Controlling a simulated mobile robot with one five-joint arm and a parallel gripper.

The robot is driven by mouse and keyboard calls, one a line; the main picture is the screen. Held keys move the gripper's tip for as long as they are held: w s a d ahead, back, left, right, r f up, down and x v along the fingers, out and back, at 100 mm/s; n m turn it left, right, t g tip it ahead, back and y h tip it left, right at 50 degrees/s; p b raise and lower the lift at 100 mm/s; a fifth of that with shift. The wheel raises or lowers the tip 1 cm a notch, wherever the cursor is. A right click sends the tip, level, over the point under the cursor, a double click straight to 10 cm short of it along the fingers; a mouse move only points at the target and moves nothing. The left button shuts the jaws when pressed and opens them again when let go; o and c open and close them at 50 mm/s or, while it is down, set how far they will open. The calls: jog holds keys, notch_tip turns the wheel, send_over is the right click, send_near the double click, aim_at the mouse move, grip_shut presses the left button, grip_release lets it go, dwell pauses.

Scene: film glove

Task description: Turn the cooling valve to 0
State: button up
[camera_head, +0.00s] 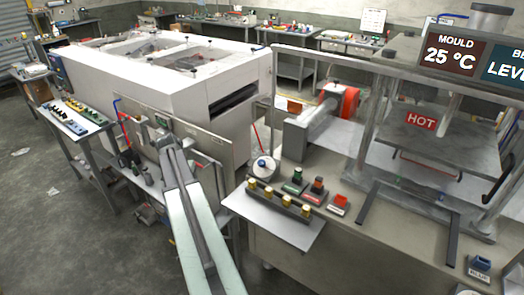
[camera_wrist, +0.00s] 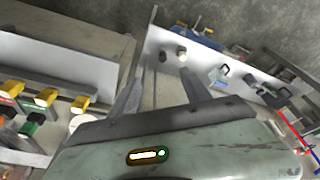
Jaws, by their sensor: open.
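A round white dial with a blue centre (camera_head: 263,166) sits at the left end of the machine bench; it may be the cooling valve, but I cannot read its marking. A pale round edge in the wrist view (camera_wrist: 82,122), partly hidden by my gripper's body, may be the same dial. My gripper (camera_head: 161,136) is left of the dial and apart from it, in front of a grey panel. In the wrist view my gripper (camera_wrist: 162,72) is open, with nothing visible between its fingers.
A shelf with yellow knobs (camera_head: 280,203) and red and green controls stands right of my arm. A press plate marked HOT (camera_head: 421,120) is farther right, below a display (camera_head: 456,52) reading MOULD 25 °C. A large white machine (camera_head: 165,75) stands behind.

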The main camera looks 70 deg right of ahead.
jog(key=s+d+r+m+g+h+p, duration=0.1)
jog(key=s+d+r+m, duration=0.1)
jog(key=s+d, duration=0.55)
jog(key=s+d+r+m+p, duration=0.1)
jog(key=s+d+r+m, duration=0.15)
jog(key=s+d, duration=0.5)
jog(key=m, duration=0.2)
send_near(262, 162)
jog(key=f, duration=0.1)
jog(key=shift+g, duration=0.3)
jog(key=b+x, duration=0.3)
jog(key=x, duration=0.1)
jog(key=b+x, duration=0.3)
jog(key=x, duration=0.1)
jog(key=shift+w+d+f+b, duration=0.2)
jog(key=shift+b, duration=0.2)
jog(key=shift+r, duration=0.15)
